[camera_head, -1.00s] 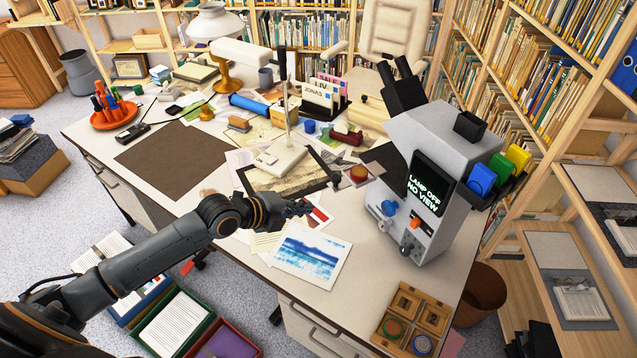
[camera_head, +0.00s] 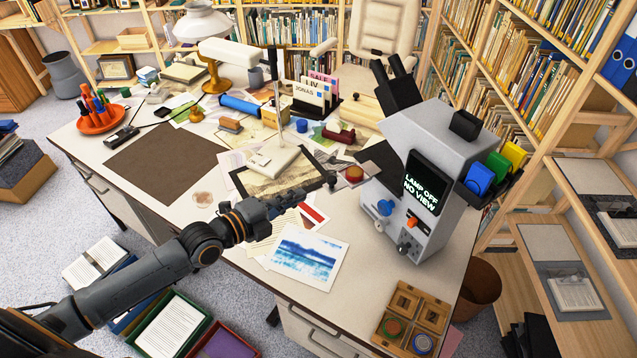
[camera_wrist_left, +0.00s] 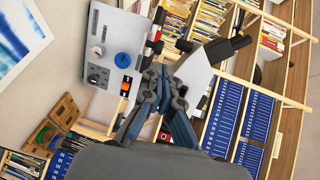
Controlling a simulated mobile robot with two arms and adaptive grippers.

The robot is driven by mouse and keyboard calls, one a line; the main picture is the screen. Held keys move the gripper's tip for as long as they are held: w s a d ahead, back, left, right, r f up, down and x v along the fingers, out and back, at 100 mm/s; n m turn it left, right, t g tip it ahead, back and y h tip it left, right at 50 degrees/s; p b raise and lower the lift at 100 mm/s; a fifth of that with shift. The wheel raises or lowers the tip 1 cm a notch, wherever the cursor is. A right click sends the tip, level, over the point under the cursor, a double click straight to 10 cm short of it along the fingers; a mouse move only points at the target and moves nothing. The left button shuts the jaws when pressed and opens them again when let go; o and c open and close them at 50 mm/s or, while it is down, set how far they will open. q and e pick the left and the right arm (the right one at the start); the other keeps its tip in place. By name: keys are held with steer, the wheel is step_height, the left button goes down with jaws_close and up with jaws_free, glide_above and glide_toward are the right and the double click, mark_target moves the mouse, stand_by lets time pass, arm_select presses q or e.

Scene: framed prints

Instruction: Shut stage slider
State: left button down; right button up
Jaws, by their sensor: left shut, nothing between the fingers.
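The grey-white microscope (camera_head: 432,150) stands at the desk's right side, its screen reading "LAMP OFF NO VIEW". Its stage slider (camera_head: 353,174), a small plate bearing a red disc, sticks out to the left below the dark eyepieces. My left gripper (camera_head: 312,190) is shut and empty, just left of the slider, above the prints; I cannot tell whether it touches. In the left wrist view, the shut fingers (camera_wrist_left: 158,82) point at the microscope (camera_wrist_left: 115,45), its blue knob and orange switch beyond them. My right gripper is not in view.
A blue landscape print (camera_head: 303,258) lies at the desk's front edge, left of a wooden sample box (camera_head: 412,318). A white lamp base (camera_head: 272,160) stands behind my gripper. A brown mat (camera_head: 165,162) lies at left. Bookshelves stand at right.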

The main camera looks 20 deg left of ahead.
mark_target(328, 181)
arm_select(q)
steer(key=p+x, duration=0.1)
steer(key=x, duration=0.6)
steer(key=shift+w+d, duration=0.1)
steer(key=shift+w, duration=0.05)
steer(key=b+x, duration=0.1)
steer(key=x, duration=0.3)
steer(key=d+r+b+x, duration=0.1)
steer(key=b+x, duration=0.1)
steer(key=x, duration=0.2)
steer(key=d+b+x, duration=0.1)
steer(key=b+x, duration=0.1)
steer(key=x, duration=0.3)
steer(key=shift+s+r, duration=0.4)
steer(key=shift+r, duration=0.5)
steer(key=shift+r, duration=0.1)
